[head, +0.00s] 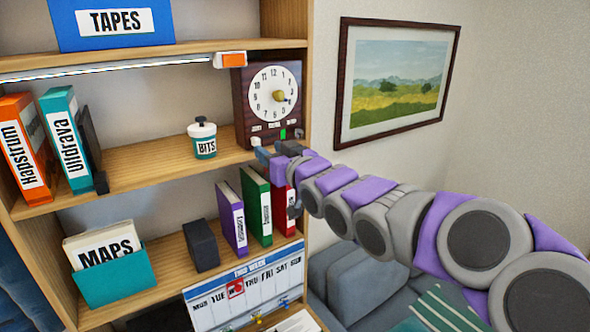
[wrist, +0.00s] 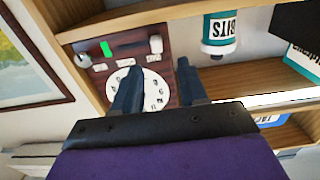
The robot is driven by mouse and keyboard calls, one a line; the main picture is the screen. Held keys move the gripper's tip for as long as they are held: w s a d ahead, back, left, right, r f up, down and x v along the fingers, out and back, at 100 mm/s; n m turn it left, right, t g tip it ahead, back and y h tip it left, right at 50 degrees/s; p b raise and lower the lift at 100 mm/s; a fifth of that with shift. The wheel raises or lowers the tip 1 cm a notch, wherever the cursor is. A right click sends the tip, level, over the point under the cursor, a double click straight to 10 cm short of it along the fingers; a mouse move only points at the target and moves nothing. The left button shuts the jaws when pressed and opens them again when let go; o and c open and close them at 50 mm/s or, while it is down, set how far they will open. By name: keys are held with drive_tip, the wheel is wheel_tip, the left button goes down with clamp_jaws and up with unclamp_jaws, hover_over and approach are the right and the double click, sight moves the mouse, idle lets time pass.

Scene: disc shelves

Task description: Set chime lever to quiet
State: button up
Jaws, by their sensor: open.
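A dark wood chime clock (head: 241,96) with a white dial stands on the middle shelf against the right upright. It shows upside down in the wrist view (wrist: 178,88). Below its dial is a row of small white labels, too small to read. A dark slot (wrist: 130,46) holds a green piece (wrist: 106,48); a pale knob (wrist: 156,44) sits at one end of it. In the head view the green piece (head: 283,134) is right of centre. Which part is the chime lever I cannot tell for sure. My gripper (wrist: 158,66) is open and empty, just in front of the clock's lower part.
A BITS jar (head: 203,139) stands left of the clock. Several books (head: 256,205) stand on the shelf below my gripper. The right shelf upright (head: 295,55) is close beside the clock. A framed picture (head: 394,82) hangs on the right wall.

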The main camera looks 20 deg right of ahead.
drive_tip(key=v, duration=1)
drive_tip(key=shift+b, duration=0.3)
drive_tip(key=shift+a+f, duration=0.1)
drive_tip(key=s+f+g+h+b, duration=0.1)
drive_tip(key=s+f+g, duration=0.25)
drive_tip(key=f, duration=0.45)
drive_tip(key=s+a+f+m+g+h+b, duration=0.1)
drive_tip(key=s+f+g+h+b, duration=0.2)
drive_tip(key=f, duration=0.5)
drive_tip(key=s+f+g, duration=0.3)
drive_tip(key=s+f, duration=0.2)
drive_tip(key=f, duration=0.3)
drive_tip(key=s+f+m+g+b, duration=0.1)
drive_tip(key=s+f+g, duration=0.3)
drive_tip(key=s, duration=0.8)
drive_tip(key=s+f+m+g+h+b, duration=0.1)
drive_tip(key=s+f+g, duration=0.4)
drive_tip(key=s, duration=0.7)
drive_tip(key=shift+a+f+m+h+b, duration=0.2)
drive_tip(key=shift+f+m+h+b, duration=0.1)
drive_tip(key=shift+f+b, duration=0.55)
drive_tip(key=shift+w+g, duration=0.1)
drive_tip(key=shift+g, duration=0.15)
drive_tip(key=shift+c, duration=0.3)
